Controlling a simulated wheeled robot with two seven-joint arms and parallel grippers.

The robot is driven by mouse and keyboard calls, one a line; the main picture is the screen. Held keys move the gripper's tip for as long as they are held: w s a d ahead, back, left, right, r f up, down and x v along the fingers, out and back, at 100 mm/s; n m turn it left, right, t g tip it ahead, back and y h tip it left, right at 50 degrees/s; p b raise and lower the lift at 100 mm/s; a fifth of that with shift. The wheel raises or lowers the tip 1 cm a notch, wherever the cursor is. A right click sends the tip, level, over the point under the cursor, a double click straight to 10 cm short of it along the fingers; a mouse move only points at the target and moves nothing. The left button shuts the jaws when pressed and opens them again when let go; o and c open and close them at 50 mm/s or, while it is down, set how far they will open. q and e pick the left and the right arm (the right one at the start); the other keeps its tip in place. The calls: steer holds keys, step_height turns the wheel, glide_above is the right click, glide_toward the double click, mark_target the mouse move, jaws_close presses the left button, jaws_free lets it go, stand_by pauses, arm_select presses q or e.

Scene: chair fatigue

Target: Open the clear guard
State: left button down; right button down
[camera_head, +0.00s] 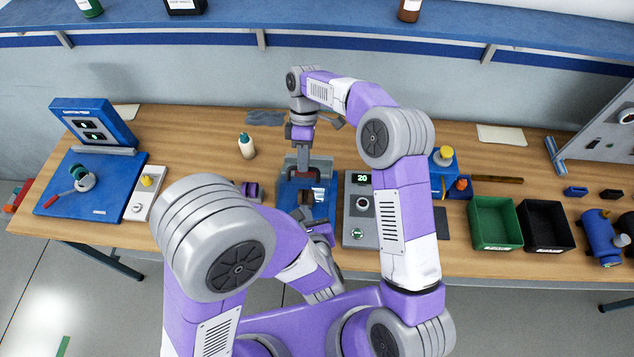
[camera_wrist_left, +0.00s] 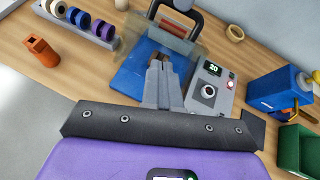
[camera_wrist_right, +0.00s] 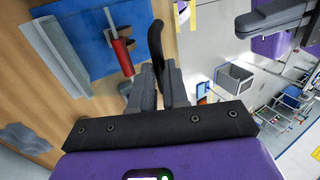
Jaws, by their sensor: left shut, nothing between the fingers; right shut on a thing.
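The clear guard (camera_wrist_left: 190,42) is a see-through panel over a blue fixture (camera_wrist_left: 132,75) in the left wrist view; it looks tilted. The blue fixture also shows in the head view (camera_head: 319,211). My right gripper (camera_head: 303,170) reaches down at the back of the fixture. In the right wrist view its fingers (camera_wrist_right: 158,75) are shut on a dark curved bar (camera_wrist_right: 156,42); I cannot tell clearly how the bar joins the guard. My left gripper (camera_wrist_left: 160,65) is shut and empty, low in front of the fixture.
A grey control box (camera_head: 360,208) reading 20 stands right of the fixture. A red handle (camera_wrist_right: 122,57) on a metal rod is beside my right gripper. Green (camera_head: 494,222) and black (camera_head: 545,225) bins stand farther right. A white bottle (camera_head: 247,146) stands at the back left.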

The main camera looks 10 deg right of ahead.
arm_select(q)
step_height(320, 180, up, 2)
steer(key=d+m+t+h, duration=0.1)
steer(key=d+h, duration=0.1)
steer(key=d, duration=0.1)
arm_select(e)
steer(key=shift+w+d+f, duration=0.25)
steer(key=shift+d+f, duration=0.05)
arm_select(q)
glide_toward(316, 171)
steer(key=shift+m, duration=0.3)
steer(key=w+f, duration=0.2)
steer(key=w+d+f, duration=0.1)
steer(key=w+f, duration=0.1)
steer(key=w, duration=0.1)
steer(key=shift+w+d+r, duration=0.2)
steer(key=shift+w+r, duration=0.5)
steer(key=shift+w, duration=0.05)
steer(key=shift+w+f+g, duration=0.1)
steer(key=shift+w+g, duration=0.05)
steer(key=shift+g, duration=0.15)
arm_select(e)
steer(key=c, duration=1.1)
jaws_free()
steer(key=shift+w, duration=0.1)
steer(key=shift+c, duration=0.2)
arm_select(q)
steer(key=shift+f, duration=0.1)
arm_select(e)
steer(key=shift+a, duration=0.15)
